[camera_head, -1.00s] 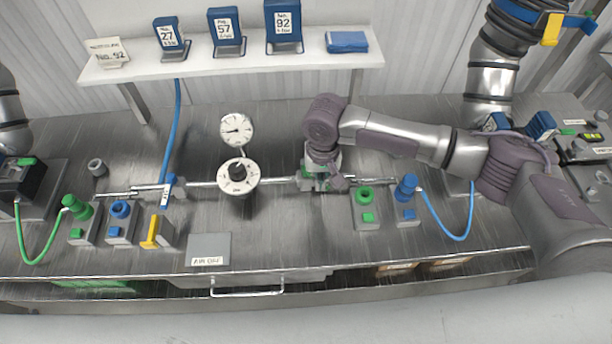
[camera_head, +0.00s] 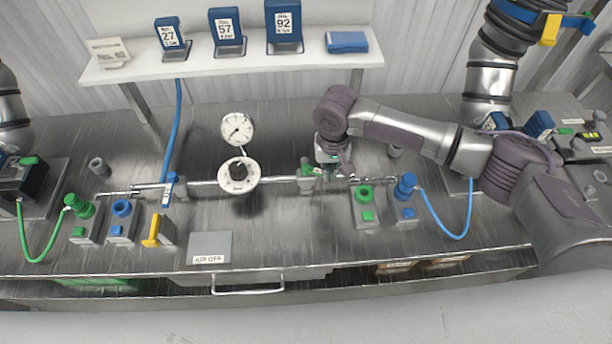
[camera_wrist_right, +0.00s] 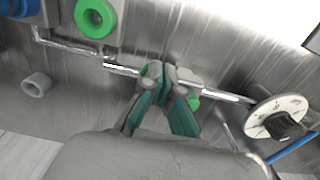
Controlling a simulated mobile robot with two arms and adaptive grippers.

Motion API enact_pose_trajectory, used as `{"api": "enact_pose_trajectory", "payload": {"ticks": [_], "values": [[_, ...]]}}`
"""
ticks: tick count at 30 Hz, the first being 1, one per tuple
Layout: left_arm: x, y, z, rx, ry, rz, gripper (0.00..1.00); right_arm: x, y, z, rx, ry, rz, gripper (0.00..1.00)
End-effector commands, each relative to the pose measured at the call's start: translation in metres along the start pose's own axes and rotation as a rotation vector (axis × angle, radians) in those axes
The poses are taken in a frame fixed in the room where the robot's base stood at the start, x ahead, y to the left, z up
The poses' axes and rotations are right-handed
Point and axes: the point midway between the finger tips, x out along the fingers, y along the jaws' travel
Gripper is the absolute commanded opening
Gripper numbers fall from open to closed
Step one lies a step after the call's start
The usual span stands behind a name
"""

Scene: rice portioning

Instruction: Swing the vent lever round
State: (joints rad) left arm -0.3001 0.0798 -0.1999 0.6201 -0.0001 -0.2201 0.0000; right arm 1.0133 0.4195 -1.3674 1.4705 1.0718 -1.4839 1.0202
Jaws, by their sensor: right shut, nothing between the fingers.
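The vent lever appears to be the small green-handled part (camera_head: 312,170) on the valve in the horizontal metal pipe, right of the round white dial (camera_head: 238,175). Its green end also shows in the right wrist view (camera_wrist_right: 194,103), beside the pipe. My right gripper (camera_head: 331,177) is at the pipe, just right of that green part. In the right wrist view, the gripper (camera_wrist_right: 166,72) has its fingertips together and empty, over the pipe and partly hiding the valve. Whether it touches the lever I cannot tell. My left gripper is out of the head view.
A white gauge (camera_head: 238,128) stands above the dial. A green-ringed block (camera_head: 365,207) and a blue-plug block (camera_head: 406,205) with a blue hose stand right of my right gripper. An "AIR OFF" plate (camera_head: 209,248) lies near the front edge. A shelf (camera_head: 225,66) runs behind.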

Motion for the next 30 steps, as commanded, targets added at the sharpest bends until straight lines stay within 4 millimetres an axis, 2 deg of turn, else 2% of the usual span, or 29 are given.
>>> {"api": "enact_pose_trajectory", "payload": {"ticks": [4, 15, 22, 26, 30], "values": [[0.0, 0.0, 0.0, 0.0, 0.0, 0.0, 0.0, 0.003, 0.008, -0.007, 0.004, -0.004, 0.006, 0.0], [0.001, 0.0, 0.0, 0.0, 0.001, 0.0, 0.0, 0.004, 0.009, -0.009, 0.004, -0.005, 0.006, 0.0], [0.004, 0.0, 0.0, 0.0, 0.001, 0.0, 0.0, 0.004, 0.012, -0.023, 0.004, -0.004, 0.006, 0.0], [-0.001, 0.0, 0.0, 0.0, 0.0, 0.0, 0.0, 0.0, 0.012, -0.022, 0.003, -0.004, 0.006, 0.0], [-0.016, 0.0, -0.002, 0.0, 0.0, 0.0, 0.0, -0.013, 0.011, -0.021, 0.003, -0.004, 0.004, 0.0]]}}
